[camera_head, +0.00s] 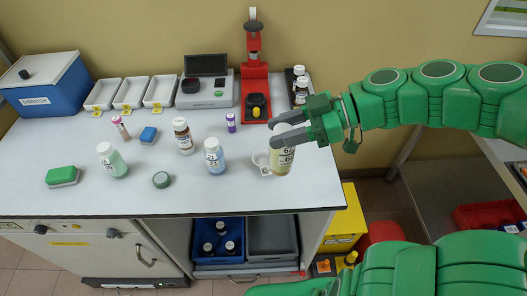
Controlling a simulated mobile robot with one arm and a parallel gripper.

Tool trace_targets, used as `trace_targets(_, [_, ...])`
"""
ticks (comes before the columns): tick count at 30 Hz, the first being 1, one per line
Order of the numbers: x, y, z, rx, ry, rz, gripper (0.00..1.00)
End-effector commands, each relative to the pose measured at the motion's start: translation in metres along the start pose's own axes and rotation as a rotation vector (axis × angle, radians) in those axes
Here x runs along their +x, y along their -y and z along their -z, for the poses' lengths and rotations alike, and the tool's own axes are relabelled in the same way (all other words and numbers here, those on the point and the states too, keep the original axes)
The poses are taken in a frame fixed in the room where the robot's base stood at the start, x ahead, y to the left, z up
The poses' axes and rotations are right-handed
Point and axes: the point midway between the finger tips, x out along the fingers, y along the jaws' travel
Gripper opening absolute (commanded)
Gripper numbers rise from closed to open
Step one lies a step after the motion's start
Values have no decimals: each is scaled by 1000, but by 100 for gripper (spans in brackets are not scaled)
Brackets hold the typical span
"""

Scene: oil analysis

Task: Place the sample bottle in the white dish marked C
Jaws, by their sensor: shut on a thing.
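A sample bottle (281,160) with pale yellow contents and a white label hangs upright below my gripper (274,134), near the right end of the bench. My gripper is shut on its upper part, and the fingers hide its top. I cannot tell whether its base touches the bench. Three white dishes stand side by side at the back left: a left one (101,94), a middle one (130,92) and a right one (160,90). Each has a small yellow tag in front, with letters too small to read surely. The dishes look empty.
Bottles of green (112,160), brown (183,136) and blue (214,157) stand between my gripper and the dishes. A grey instrument (205,95) and red press (254,75) stand behind.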

Motion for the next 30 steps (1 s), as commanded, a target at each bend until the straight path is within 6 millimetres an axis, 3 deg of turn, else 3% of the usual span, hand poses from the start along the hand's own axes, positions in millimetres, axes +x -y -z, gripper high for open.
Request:
trace_targets(5, [6,-9,-3,-5,1,12,0])
trace_targets(23, [35,-79,-27,-3,1,12,0])
trace_targets(30, [49,-101,-46,-2,1,11,0])
